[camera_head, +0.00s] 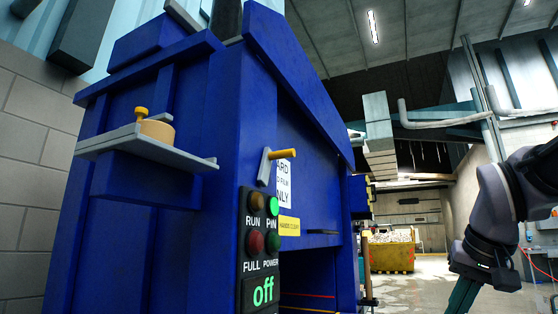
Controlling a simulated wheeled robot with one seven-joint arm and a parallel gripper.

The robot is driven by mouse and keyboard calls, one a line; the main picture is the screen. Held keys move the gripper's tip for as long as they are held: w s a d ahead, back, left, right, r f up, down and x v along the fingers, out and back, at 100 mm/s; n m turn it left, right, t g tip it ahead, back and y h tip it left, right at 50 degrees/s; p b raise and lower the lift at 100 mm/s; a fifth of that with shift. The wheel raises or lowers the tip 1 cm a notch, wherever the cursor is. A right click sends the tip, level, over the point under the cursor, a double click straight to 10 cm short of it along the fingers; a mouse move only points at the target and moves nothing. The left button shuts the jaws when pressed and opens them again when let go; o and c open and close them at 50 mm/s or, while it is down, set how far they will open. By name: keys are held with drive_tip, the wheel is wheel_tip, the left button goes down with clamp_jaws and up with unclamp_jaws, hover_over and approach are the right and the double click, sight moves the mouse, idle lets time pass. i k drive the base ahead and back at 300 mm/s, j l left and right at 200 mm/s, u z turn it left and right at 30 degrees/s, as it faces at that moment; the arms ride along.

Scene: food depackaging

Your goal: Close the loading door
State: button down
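A tall blue machine (140,220) fills the left and middle. Its front carries a blue panel (318,205), which looks like the loading door, with a white sign (284,185) reading in part "ONLY" and a dark handle-like strip (322,232) low on it. Below this panel is a dark opening (308,282) with an orange-red line across it. My gripper (464,297) is at the lower right, apart from the machine. Its greenish fingers point down and the bottom edge of the picture cuts them off, so their tips are hidden.
A control panel (262,240) has several lights and a green "off" display; a yellow-ended lever (279,155) sits above it. A grey ledge (140,143) juts from the machine's side. A yellow skip (390,256) stands behind. The floor (415,285) between machine and arm looks clear.

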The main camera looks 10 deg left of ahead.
sight(309, 192)
drive_tip(key=i+l, duration=0.15)
drive_tip(key=i, duration=0.25)
drive_tip(key=i+l, duration=0.2)
drive_tip(key=i, duration=0.2)
drive_tip(key=i+l, duration=0.15)
drive_tip(key=i, duration=0.3)
